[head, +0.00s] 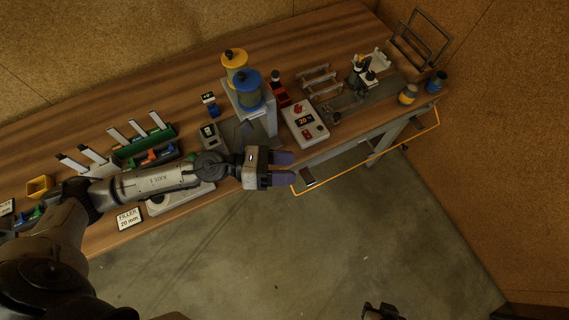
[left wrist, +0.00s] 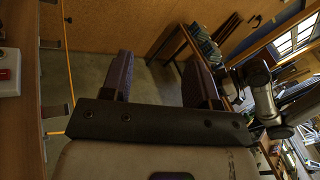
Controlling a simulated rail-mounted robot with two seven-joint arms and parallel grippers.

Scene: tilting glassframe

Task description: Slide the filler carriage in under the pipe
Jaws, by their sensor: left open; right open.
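I cannot surely make out the filler carriage or the pipe. A grey stand (head: 262,121) on the bench carries a yellow tank (head: 234,66) and a blue tank (head: 248,90). My left forearm passes in front of the bench there and hides part of it. My left gripper (head: 291,169) is open and empty, just off the bench's front edge, below the control box. Its two spread fingers also show in the left wrist view (left wrist: 160,72), with nothing between them. A small dark part of my right gripper (head: 381,312) shows at the bottom edge, away from the bench.
A white control box (head: 303,124) with red buttons stands near the bench's front edge. A card reading FILLER 20 mm (head: 128,219) is at the front left. Green trays (head: 143,143) stand behind my arm. An orange rail (head: 345,176) runs along the front. The floor before the bench is clear.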

